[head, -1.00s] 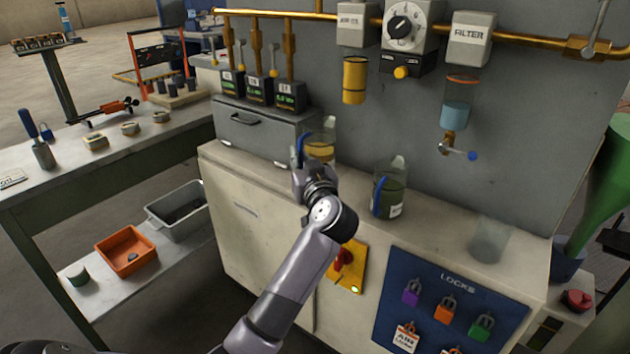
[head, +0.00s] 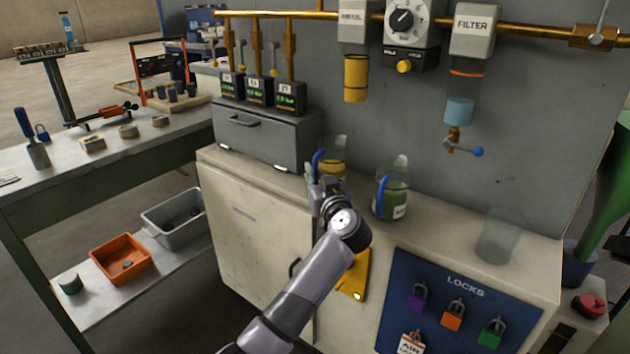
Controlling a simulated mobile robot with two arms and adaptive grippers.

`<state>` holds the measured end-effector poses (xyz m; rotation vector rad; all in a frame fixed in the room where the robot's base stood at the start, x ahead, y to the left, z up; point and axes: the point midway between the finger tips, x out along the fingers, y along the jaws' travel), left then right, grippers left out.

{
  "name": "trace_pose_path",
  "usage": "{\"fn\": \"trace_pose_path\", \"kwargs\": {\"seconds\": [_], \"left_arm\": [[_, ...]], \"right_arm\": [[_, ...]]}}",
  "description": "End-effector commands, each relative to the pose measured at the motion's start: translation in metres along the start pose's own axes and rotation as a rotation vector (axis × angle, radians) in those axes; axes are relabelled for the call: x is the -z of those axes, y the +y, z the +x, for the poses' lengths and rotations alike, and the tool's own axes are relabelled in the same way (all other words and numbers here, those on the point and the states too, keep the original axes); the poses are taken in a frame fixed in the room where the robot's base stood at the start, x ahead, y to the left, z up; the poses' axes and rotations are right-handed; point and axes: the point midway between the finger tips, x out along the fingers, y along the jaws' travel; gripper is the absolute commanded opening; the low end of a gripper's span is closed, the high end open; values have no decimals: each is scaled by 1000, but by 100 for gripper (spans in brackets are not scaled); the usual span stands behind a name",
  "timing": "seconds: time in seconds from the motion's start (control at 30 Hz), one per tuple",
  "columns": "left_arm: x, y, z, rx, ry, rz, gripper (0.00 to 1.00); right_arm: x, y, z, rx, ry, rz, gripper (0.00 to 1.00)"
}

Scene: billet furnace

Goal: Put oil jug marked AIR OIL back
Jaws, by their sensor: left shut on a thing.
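A clear jug of amber oil (head: 334,152) with a blue handle is at the back of the cabinet top, right of the grey drawer box. My left gripper (head: 317,178) is shut at its blue handle, in front of the jug. The gripper and wrist hide the jug's lower part, so I cannot tell whether it touches the top. No marking on it can be read. A second jug (head: 396,192), with green liquid, a blue handle and a white label too small to read, stands upright to the right. My right gripper is not in view.
An empty clear beaker (head: 497,238) stands on the cabinet top (head: 445,225) at right, with free room between it and the green jug. The yellow cup (head: 356,78) and filter bowl (head: 459,112) hang above. The grey drawer box (head: 265,137) is close left of my gripper.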

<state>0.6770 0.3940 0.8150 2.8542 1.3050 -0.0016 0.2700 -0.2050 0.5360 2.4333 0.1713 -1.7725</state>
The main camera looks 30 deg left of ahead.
Motion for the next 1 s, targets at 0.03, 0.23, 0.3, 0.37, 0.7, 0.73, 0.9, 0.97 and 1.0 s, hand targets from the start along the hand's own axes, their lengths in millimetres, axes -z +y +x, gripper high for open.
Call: {"fn": "trace_pose_path", "kwargs": {"seconds": [0.03,0.23,0.3,0.37,0.7,0.73,0.9,0.97,1.0], "left_arm": [[-2,1,1,0,4,-2,0],[0,1,1,0,3,-2,0],[0,1,1,0,2,-2,0],[-1,1,1,0,2,-1,0],[-4,1,1,1,0,0,28],[-4,1,1,0,0,0,28],[-4,1,1,0,0,0,28],[-4,1,1,0,0,0,28],[-4,1,1,0,0,-1,28]], "right_arm": [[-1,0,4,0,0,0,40],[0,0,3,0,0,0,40],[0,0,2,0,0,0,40],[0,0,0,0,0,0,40],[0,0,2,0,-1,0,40],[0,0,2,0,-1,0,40],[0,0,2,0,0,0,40],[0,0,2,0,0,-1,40],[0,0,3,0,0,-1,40]]}}
